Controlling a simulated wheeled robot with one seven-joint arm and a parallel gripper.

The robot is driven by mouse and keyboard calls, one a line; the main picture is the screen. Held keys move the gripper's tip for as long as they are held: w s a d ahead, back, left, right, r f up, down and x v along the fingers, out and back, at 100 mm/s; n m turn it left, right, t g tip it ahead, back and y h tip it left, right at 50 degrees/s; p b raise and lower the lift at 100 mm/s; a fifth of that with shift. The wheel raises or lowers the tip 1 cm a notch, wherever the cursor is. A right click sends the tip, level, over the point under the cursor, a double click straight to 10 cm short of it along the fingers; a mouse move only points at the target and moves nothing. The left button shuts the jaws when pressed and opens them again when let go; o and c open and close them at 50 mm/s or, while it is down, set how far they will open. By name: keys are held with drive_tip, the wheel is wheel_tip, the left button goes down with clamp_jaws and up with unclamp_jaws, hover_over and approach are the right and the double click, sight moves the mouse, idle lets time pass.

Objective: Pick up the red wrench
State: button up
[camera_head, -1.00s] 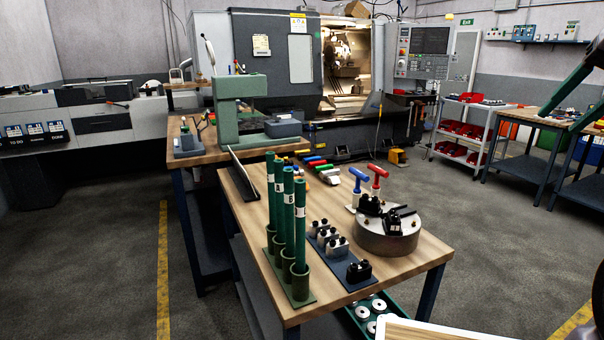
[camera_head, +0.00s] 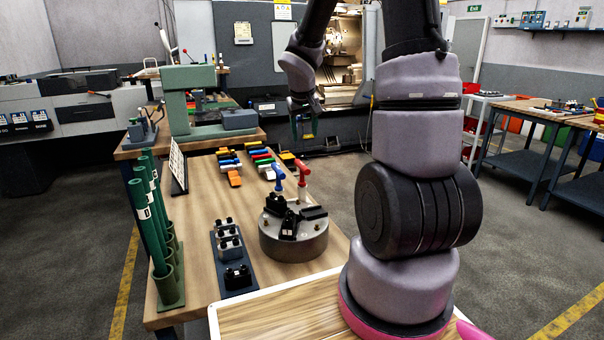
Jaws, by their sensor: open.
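The red wrench (camera_head: 302,172) has a T-shaped handle and stands upright on the wooden table, beside the round metal chuck (camera_head: 294,245). A similar blue T-handled wrench (camera_head: 279,179) stands just left of it. Their lower ends are partly hidden by the black parts on the chuck. My gripper (camera_head: 304,126) is open, points down and shows above and beyond the red wrench in the picture, apart from it. Its fingers are small and dark, and nothing shows between them.
Several green tubes (camera_head: 147,215) stand in holders at the table's left edge. A dark tray of tool holders (camera_head: 231,254) lies left of the chuck. Several coloured blocks (camera_head: 262,158) lie behind it, beside an upright sign (camera_head: 178,165). A green press (camera_head: 192,100) stands on the bench behind.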

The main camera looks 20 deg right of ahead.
sight(301, 163)
drive_tip(key=shift+n, duration=0.5)
drive_tip(key=x, duration=0.3)
drive_tip(key=a+x, duration=0.1)
drive_tip(key=x, duration=0.6)
drive_tip(key=shift+w+a+f, duration=0.35)
drive_tip(key=shift+w, duration=0.2)
drive_tip(key=shift+x, duration=2.9)
drive_tip(key=shift+s+a, duration=0.1)
drive_tip(key=shift+s, duration=0.1)
clamp_jaws()
